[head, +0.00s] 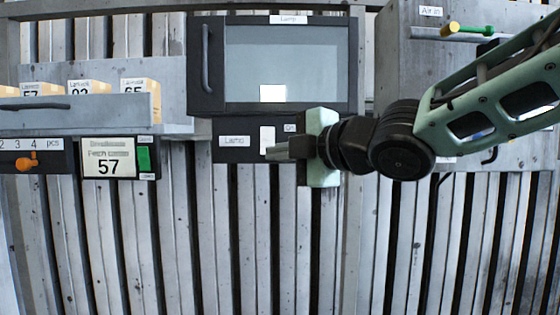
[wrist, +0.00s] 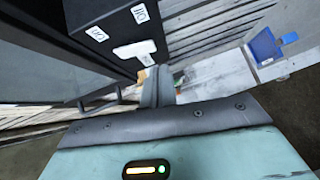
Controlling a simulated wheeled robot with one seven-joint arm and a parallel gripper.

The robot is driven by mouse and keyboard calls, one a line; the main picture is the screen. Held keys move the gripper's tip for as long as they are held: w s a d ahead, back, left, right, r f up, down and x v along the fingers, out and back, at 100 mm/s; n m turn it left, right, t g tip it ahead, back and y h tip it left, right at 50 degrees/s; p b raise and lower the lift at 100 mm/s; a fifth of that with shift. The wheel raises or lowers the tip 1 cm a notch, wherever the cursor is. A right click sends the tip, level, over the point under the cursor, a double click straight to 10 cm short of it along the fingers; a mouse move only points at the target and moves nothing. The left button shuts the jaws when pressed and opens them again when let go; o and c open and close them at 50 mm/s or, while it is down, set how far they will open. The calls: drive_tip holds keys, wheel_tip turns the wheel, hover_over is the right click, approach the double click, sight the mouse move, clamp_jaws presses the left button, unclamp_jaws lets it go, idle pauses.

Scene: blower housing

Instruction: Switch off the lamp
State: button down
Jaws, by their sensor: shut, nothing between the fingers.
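The lamp unit is a dark-framed cabinet (head: 197,90) with a pale glass window and a label reading "Lamp" on top. Below it is a black panel (head: 240,155) with a "Lamp" label and a small "On" label. A white switch (head: 267,138) sits on this panel; it also shows in the wrist view (wrist: 133,50). My gripper (head: 277,151) is shut and empty, its fingertips in front of the switch's lower right part. In the wrist view the fingers (wrist: 158,84) are close to the switch; I cannot tell whether they touch it. A bright rectangle (head: 273,93) shows low in the window.
Slatted wall lies behind.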

sight(267, 141)
drive_tip(key=shift+w+d+f, duration=0.1)
drive_tip(key=shift+w+d, duration=0.05)
drive_tip(key=shift+w, duration=1.1)
drive_tip(key=shift+f, duration=0.1)
drive_tip(key=b, duration=0.1)
drive_tip(key=f+b, duration=0.1)
drive_tip(key=b, duration=0.1)
drive_tip(key=shift+w+n, duration=0.25)
drive_tip(key=shift+n, duration=0.05)
drive_tip(key=shift+r, duration=0.45)
drive_tip(key=shift+f, duration=0.1)
